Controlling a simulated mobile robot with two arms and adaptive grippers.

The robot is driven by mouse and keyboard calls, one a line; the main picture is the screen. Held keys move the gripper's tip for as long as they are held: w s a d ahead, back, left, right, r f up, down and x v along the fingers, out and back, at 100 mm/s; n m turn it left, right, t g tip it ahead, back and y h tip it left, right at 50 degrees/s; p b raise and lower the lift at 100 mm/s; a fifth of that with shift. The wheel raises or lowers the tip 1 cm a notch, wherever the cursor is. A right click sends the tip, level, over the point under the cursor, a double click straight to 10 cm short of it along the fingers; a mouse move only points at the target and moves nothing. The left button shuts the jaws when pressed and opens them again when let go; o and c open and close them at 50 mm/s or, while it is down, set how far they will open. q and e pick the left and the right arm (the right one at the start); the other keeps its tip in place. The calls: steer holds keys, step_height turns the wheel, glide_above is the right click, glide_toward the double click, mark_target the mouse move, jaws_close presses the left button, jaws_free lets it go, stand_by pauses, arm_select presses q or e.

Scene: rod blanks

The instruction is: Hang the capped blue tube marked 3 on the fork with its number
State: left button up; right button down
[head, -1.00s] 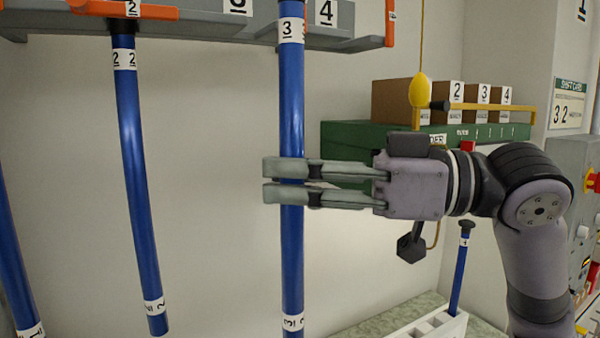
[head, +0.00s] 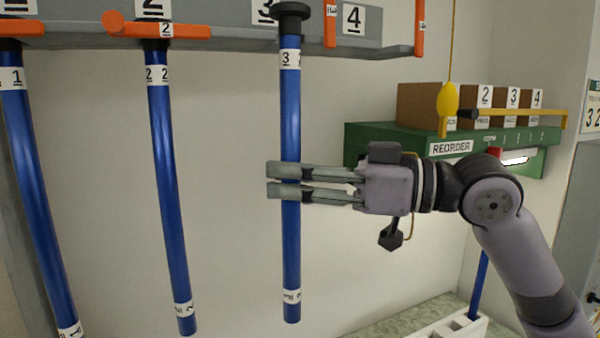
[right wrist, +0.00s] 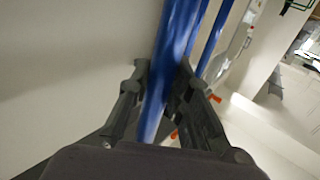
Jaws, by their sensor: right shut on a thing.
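The blue tube marked 3 (head: 290,115) hangs upright in my right gripper (head: 270,181), which is shut on it around mid-length. Its black cap (head: 291,10) shows at the top edge, in front of the grey rail; its lower end is free. I cannot tell how far the cap is from the rail. The rail's 3 plate (head: 263,10) is just left of the cap. An orange bar with a sideways label, apparently 3 (head: 331,25), is just right of it. In the right wrist view the tube (right wrist: 158,105) runs between the fingers. My left gripper is not in view.
Tube 2 (head: 168,180) and tube 1 (head: 35,180) hang at left from orange forks. Another orange bar (head: 420,30) is at the rail's right end. The green REORDER shelf (head: 380,140) with boxes is behind my right arm. A white rack (head: 470,328) holds another blue tube.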

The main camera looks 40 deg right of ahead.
steer(key=shift+w+d+f+p, duration=0.2)
steer(key=shift+w+p, duration=0.15)
steer(key=shift+w, duration=0.55)
steer(key=shift+w+d+f+p, duration=0.2)
steer(key=shift+w+p, duration=0.1)
steer(key=shift+w, duration=0.55)
steer(key=shift+w+d+f+p, duration=0.2)
steer(key=shift+w+p, duration=0.15)
steer(key=shift+w, duration=0.55)
steer(key=c, duration=1.4)
jaws_free()
steer(key=v, duration=1.2)
steer(key=shift+d, duration=0.15)
